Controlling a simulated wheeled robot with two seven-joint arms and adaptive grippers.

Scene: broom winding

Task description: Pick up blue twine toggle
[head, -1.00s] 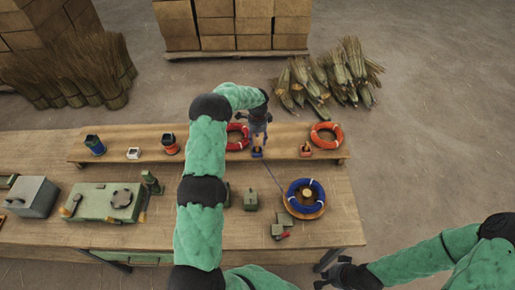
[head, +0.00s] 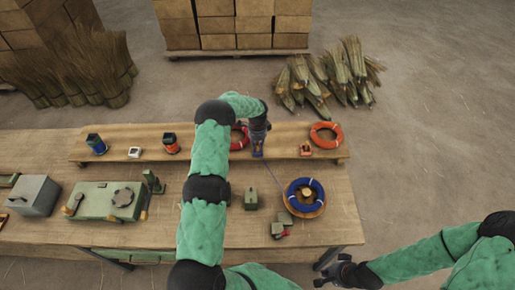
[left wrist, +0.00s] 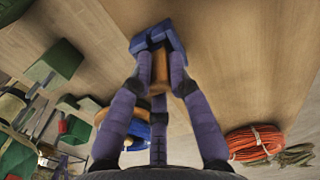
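The blue twine toggle (head: 257,153) is a small blue piece with an orange body, on the raised wooden shelf. In the left wrist view the toggle (left wrist: 158,38) sits at the fingertips, its orange part between them. My left gripper (head: 258,141) points down over the toggle; its purple-grey fingers (left wrist: 161,62) flank it closely. I cannot tell whether they press on it. A thin dark line of twine runs from near the toggle to the blue coil (head: 291,186) on a round wooden piece. My right gripper (head: 334,273) is off the table's front right corner, its finger state unclear.
A green machine (head: 108,201) and small green blocks (head: 251,198) stand on the workbench. My left arm crosses the bench.

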